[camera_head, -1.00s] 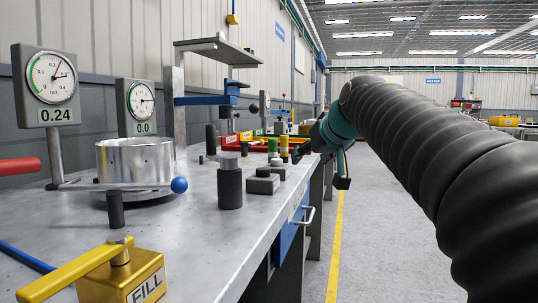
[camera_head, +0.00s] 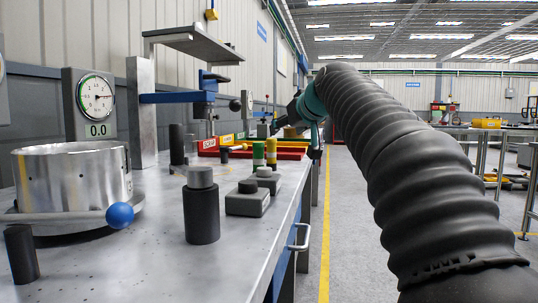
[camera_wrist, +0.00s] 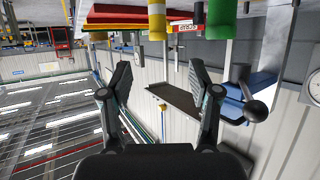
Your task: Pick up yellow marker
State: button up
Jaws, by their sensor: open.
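A yellow marker (camera_head: 271,150) stands upright on the bench in front of the red tray, beside a green one (camera_head: 258,152). In the wrist view, which is upside down, a yellow cylinder (camera_wrist: 157,22) that looks like the marker shows at the top middle, with a green cylinder (camera_wrist: 222,18) to its right. My gripper (camera_wrist: 160,72) is open, with nothing between its two fingers. The yellow cylinder lies above the gap between the fingers in that picture, apart from them. In the head view the fingers are mostly hidden behind my arm.
A red tray (camera_head: 288,153) lies behind the markers. A dark cylinder (camera_head: 202,212) and a grey block with a black knob (camera_head: 247,203) stand nearer. A metal pot (camera_head: 75,180) with a blue-knobbed lever is at left. A press stand (camera_head: 141,110) rises behind. The aisle floor is clear.

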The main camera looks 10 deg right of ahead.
aim_at(273, 139)
jog(key=x, duration=0.8)
jog(key=shift+w+f, duration=0.15)
jog(key=shift+w, duration=0.05)
jog(key=shift+d+f+p+x, duration=0.1)
jog(key=shift+p+x, duration=0.1)
jog(key=shift+x, duration=1.05)
jog(key=shift+d+f+p+x, duration=0.1)
jog(key=shift+f+p+x, duration=0.05)
jog(key=shift+x, duration=1.15)
jog(key=shift+r, duration=0.1)
grip_shut()
jog(key=shift+r, duration=0.5)
jog(key=r+p, duration=0.1)
jog(key=r, duration=0.1)
jog(key=r+p, duration=0.1)
jog(key=shift+s+d+r, duration=0.1)
jog(key=shift+d+r, duration=0.1)
jog(key=shift+r, duration=0.2)
jog(key=s+d+r+p, duration=0.3)
jog(key=d+r, duration=0.3)
jog(key=d, duration=0.4)
jog(key=shift+d, duration=0.4)
